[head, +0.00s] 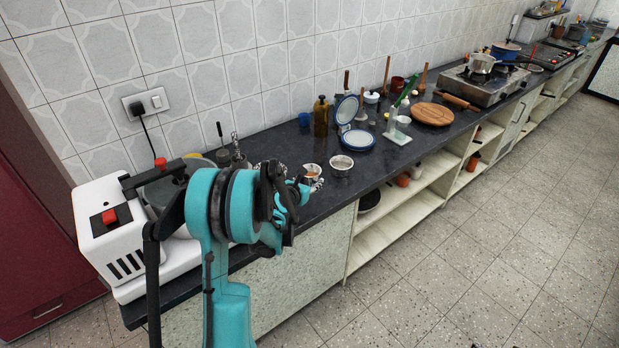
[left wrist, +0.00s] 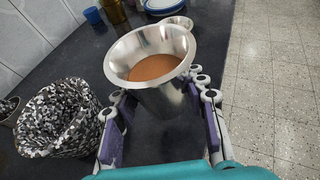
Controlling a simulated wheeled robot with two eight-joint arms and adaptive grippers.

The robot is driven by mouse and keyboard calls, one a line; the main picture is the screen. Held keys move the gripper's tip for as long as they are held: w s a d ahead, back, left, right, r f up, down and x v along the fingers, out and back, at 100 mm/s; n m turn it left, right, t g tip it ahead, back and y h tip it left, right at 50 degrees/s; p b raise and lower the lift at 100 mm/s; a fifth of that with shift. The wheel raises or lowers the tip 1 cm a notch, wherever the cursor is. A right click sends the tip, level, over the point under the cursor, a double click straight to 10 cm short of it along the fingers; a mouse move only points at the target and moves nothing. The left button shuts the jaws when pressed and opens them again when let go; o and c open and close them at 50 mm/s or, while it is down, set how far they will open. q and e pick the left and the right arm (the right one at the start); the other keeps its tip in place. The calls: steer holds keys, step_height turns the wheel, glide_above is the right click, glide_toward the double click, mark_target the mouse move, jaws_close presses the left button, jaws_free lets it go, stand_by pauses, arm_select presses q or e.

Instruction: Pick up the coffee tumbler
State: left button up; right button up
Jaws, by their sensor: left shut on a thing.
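The coffee tumbler (left wrist: 165,98) is a shiny steel cup with a flared rim and brown coffee inside. It stands about upright between the fingers of my left gripper (left wrist: 162,122), which is shut on it from both sides. In the head view the tumbler (head: 312,171) shows just past my left gripper (head: 304,188), near the front edge of the dark counter. My arm hides part of it there. I cannot tell whether its base touches the counter. My right gripper is not in view.
A black-and-white patterned container (left wrist: 62,118) stands left of the tumbler. A small steel bowl (head: 341,162) is beyond it, with a blue-rimmed lidded dish (head: 358,140) farther on. A white machine (head: 125,235) stands at the counter's near end. Open floor (head: 460,260) lies right.

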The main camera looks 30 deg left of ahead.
arm_select(q)
steer(key=s+d+r+p, duration=0.1)
steer(key=s+d+r, duration=0.2)
steer(key=s, duration=0.1)
steer(key=shift+s+d+r+p, duration=0.3)
steer(key=shift+s+p, duration=0.1)
steer(key=shift+d, duration=0.1)
stand_by(0.8)
